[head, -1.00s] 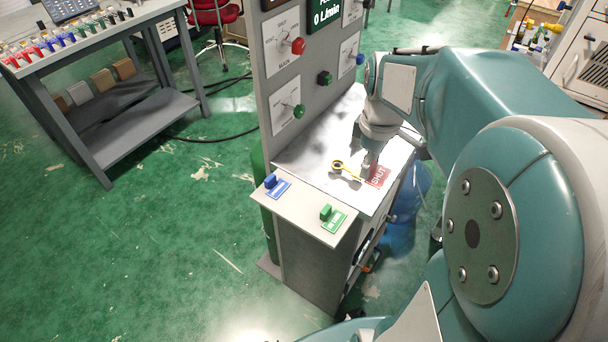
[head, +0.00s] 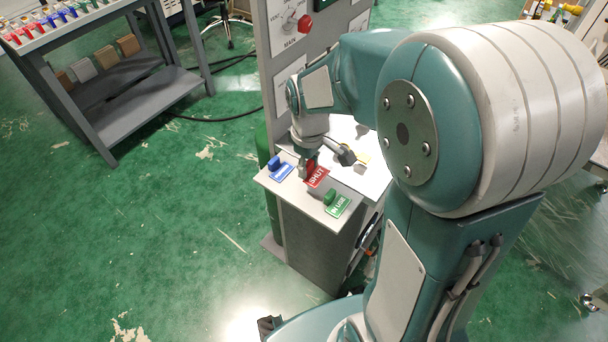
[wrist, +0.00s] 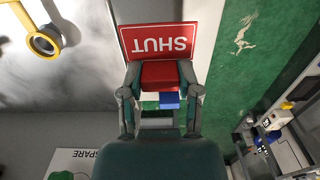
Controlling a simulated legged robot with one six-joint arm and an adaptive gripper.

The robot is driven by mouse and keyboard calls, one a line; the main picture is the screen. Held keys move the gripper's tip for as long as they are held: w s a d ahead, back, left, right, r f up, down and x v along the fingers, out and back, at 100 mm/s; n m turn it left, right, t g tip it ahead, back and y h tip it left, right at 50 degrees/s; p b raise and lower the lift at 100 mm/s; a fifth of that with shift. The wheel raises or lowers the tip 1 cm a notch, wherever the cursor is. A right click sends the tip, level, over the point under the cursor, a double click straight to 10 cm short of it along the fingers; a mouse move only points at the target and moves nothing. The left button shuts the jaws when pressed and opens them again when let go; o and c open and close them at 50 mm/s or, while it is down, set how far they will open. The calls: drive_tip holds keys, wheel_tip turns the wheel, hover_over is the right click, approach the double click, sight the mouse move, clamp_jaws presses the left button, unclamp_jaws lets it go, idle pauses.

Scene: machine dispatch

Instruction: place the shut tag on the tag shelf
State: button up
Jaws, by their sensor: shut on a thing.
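The red SHUT tag (head: 317,177) is at my gripper (head: 308,168), over the small pale tag shelf (head: 305,205), between a blue tag (head: 280,171) and a green IN USE tag (head: 337,204). In the wrist view, my gripper (wrist: 160,100) has its fingers on both sides of the red block of the SHUT tag (wrist: 160,40); the lettering is upside down there. I cannot tell whether the tag touches the shelf.
The grey panel (head: 258,80) with dials and knobs stands behind the shelf. A yellow ring-shaped thing (wrist: 44,42) lies on the bench top beside it. The green floor in front is open.

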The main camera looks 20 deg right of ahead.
sight(301, 184)
drive_tip(key=a+f, duration=0.2)
drive_tip(key=f, duration=0.1)
drive_tip(key=shift+w+f, duration=0.1)
drive_tip(key=shift+w, duration=0.05)
drive_tip(key=shift+d+f, duration=0.15)
drive_tip(key=shift+f, duration=0.4)
drive_tip(key=shift+d, duration=0.25)
drive_tip(key=o, duration=0.7)
drive_tip(key=shift+a+f, duration=0.1)
drive_tip(key=shift+a, duration=0.15)
